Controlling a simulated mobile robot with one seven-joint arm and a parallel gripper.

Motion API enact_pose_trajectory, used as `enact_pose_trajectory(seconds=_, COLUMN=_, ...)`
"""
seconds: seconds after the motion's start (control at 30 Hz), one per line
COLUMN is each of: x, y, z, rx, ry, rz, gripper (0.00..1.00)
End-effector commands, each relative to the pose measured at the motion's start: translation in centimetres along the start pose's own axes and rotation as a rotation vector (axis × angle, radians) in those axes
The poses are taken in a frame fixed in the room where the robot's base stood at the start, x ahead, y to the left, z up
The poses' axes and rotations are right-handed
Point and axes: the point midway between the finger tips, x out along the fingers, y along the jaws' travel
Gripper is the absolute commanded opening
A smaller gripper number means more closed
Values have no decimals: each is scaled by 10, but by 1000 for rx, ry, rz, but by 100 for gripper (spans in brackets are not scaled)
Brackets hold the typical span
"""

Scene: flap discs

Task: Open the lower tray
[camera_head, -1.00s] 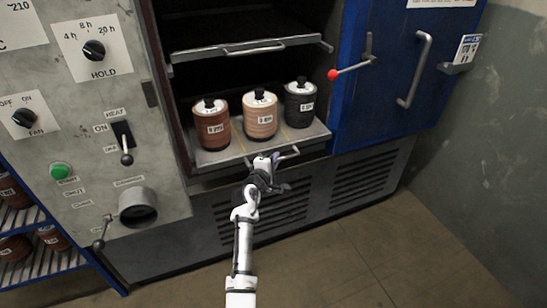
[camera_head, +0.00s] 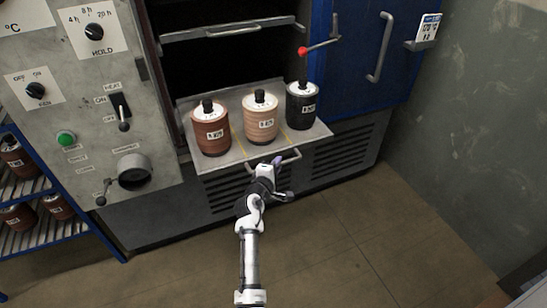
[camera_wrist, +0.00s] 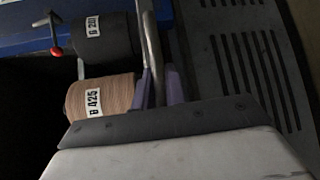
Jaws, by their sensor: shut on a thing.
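The lower tray (camera_head: 186,111) is a grey metal shelf that sticks out from the front of the oven, with a bar handle (camera_head: 291,157) on its front edge. On it stand three upright disc stacks: a reddish-brown one (camera_head: 211,133), a tan one (camera_head: 261,122) and a black one (camera_head: 301,108). My gripper (camera_head: 275,166) is at the handle and shut on it. In the wrist view the handle (camera_wrist: 152,45) runs between the purple fingers (camera_wrist: 158,88), with the tan stack (camera_wrist: 100,97) and black stack (camera_wrist: 103,38) beside it.
The upper tray (camera_head: 225,31) is inside the oven. The blue door (camera_head: 365,85) stands open at the right with a red-knobbed lever (camera_head: 303,50). The control panel (camera_head: 90,110) is at the left. The floor (camera_head: 320,235) in front is clear.

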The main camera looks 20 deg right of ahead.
Motion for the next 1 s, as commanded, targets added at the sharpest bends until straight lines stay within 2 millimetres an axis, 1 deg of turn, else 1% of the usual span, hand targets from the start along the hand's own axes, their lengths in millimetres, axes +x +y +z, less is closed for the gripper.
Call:
enact_pose_trajectory(seconds=0.1, x=-9, y=-2, z=9, rx=-1, ry=0, rz=-2, gripper=0)
enact_pose_trajectory(seconds=0.23, x=-14, y=-3, z=14, rx=0, ry=1, rz=0, gripper=0)
enact_pose_trajectory(seconds=0.73, x=-17, y=-5, z=16, rx=0, ry=2, rz=1, gripper=0)
enact_pose_trajectory(seconds=0.77, x=-17, y=-5, z=16, rx=0, ry=2, rz=1, gripper=16)
enact_pose_trajectory(seconds=0.8, x=-17, y=-5, z=16, rx=0, ry=2, rz=1, gripper=22)
enact_pose_trajectory(seconds=0.9, x=-17, y=-5, z=16, rx=0, ry=2, rz=1, gripper=34)
enact_pose_trajectory(seconds=1.0, x=-17, y=-5, z=16, rx=0, ry=1, rz=1, gripper=34)
